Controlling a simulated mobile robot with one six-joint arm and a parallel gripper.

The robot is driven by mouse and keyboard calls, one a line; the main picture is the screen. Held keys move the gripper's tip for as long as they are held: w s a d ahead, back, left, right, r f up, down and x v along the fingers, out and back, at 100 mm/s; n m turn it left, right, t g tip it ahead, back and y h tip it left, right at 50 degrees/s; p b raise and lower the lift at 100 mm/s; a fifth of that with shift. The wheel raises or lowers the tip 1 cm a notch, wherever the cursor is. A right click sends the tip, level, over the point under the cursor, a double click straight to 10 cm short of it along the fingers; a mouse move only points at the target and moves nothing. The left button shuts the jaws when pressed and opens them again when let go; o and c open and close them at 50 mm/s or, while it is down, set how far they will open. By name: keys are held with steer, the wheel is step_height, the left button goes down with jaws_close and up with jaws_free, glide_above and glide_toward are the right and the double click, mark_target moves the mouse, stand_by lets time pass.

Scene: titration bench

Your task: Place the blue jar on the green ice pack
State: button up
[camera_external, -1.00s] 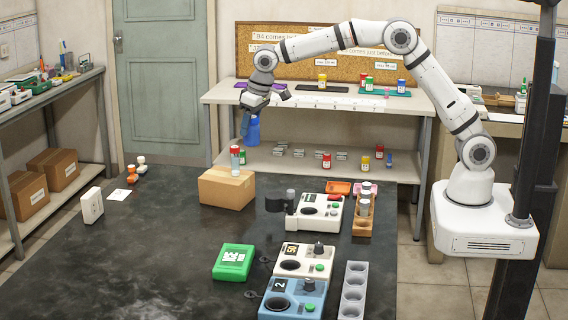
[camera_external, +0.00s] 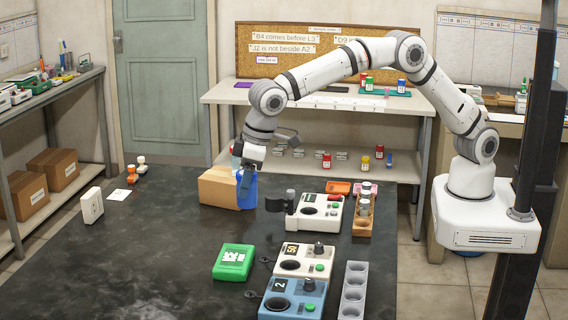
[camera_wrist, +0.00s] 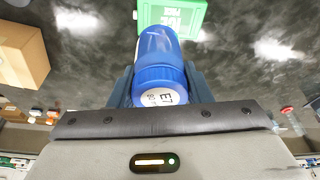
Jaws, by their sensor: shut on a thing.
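The blue jar (camera_external: 247,190) is held upright in my gripper (camera_external: 245,180), above the black table and in front of the cardboard box. In the wrist view the blue jar (camera_wrist: 160,62) sits between the two dark fingers of my gripper (camera_wrist: 160,85), with a white label on its lid. The green ice pack (camera_external: 234,262) lies flat on the table, nearer the camera than the jar and apart from it. In the wrist view the green ice pack (camera_wrist: 185,14) shows beyond the jar, which hides part of it.
The cardboard box (camera_external: 218,187) stands just left of the jar. White instruments (camera_external: 318,212) and a blue instrument (camera_external: 290,300) stand right of the ice pack. A grey rack (camera_external: 353,290) stands farther right. The table left of the ice pack is clear.

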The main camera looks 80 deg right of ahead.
steer(key=p, duration=0.2)
glide_above(247, 251)
step_height(247, 251, down, 13)
steer(key=o, duration=1)
steer(key=shift+a, duration=0.1)
steer(key=shift+r+p, duration=0.3)
steer(key=a+b+v, duration=0.1)
steer(key=b+v, duration=0.2)
steer(key=v, duration=0.9)
steer(key=s+d+r, duration=0.3)
steer(key=d, duration=0.5)
steer(key=s+d+r+m, duration=0.1)
steer(key=s+d+r, duration=0.25)
steer(key=d, duration=0.35)
steer(key=s+d+r, duration=0.3)
steer(key=d+r, duration=0.1)
steer(key=d, duration=0.4)
steer(key=shift+m+h, duration=0.3)
steer(key=shift+m, duration=0.6)
steer(key=s+d+f, duration=0.1)
steer(key=s+d, duration=0.4)
steer(key=s, duration=0.2)
steer(key=s+d+f, duration=0.1)
steer(key=s+d, duration=0.4)
steer(key=s, duration=0.3)
steer(key=s+d+f, duration=0.1)
steer(key=s+d, duration=0.4)
steer(key=s, duration=0.3)
steer(key=shift+s+d, duration=0.1)
steer(key=shift+d, duration=0.3)
